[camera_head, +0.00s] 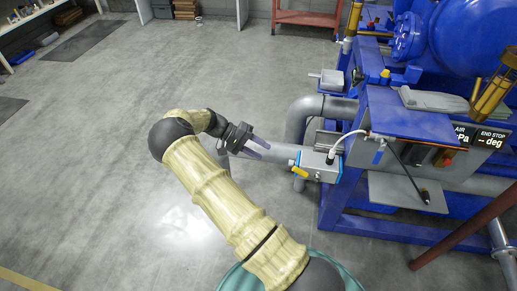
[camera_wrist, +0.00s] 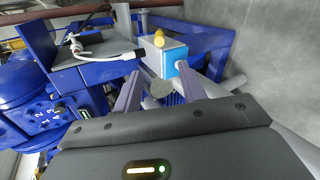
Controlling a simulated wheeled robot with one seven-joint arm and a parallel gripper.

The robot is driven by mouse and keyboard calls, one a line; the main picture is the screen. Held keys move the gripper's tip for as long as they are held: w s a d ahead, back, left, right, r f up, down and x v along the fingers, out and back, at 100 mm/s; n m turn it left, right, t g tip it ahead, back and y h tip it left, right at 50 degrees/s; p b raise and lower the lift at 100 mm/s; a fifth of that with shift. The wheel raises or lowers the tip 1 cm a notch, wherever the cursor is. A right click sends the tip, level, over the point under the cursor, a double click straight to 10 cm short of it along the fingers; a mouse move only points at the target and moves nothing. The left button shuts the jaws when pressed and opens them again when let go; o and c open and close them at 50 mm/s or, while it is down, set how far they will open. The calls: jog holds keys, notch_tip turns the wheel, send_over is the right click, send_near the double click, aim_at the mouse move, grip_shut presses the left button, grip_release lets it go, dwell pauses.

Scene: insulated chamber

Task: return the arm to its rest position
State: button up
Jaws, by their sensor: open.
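My arm stretches from the bottom of the head view, and its tan-sleeved links bend at a dark elbow on the left. My gripper (camera_head: 264,149) is at the picture's middle, pointing right toward a grey pipe and a small grey-blue box (camera_head: 318,164). In the wrist view my gripper (camera_wrist: 158,82) has its two purple-grey fingers apart, with nothing held between them. The box (camera_wrist: 164,57) with a yellow knob is beyond the fingertips there. I cannot tell the exact distance between fingertips and pipe.
A blue machine frame (camera_head: 345,215) with a grey shelf (camera_head: 405,192) and display panel (camera_head: 480,137) stands on the right. A large grey pipe (camera_head: 302,118) is close to my gripper. A red bench (camera_head: 308,18) stands at the back. The grey floor (camera_head: 80,165) at the left is clear.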

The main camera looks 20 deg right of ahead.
jog(key=shift+d, duration=0.1)
jog(key=s+a+r+n+t+y, duration=0.3)
jog(key=s+a+r+t+y, duration=0.25)
jog(key=s+r, duration=0.35)
jog(key=s+a+r+n+t+y, duration=0.2)
jog(key=s+a+r+t+y, duration=0.35)
jog(key=s, duration=0.55)
notch_tip(320, 180, up, 22)
jog(key=a+g+h+p, duration=0.1)
jog(key=a+p, duration=0.1)
jog(key=p, duration=2)
jog(key=shift+w, duration=0.15)
jog(key=shift+f, duration=0.1)
jog(key=shift+c, duration=0.5)
jog(key=shift+w, duration=0.1)
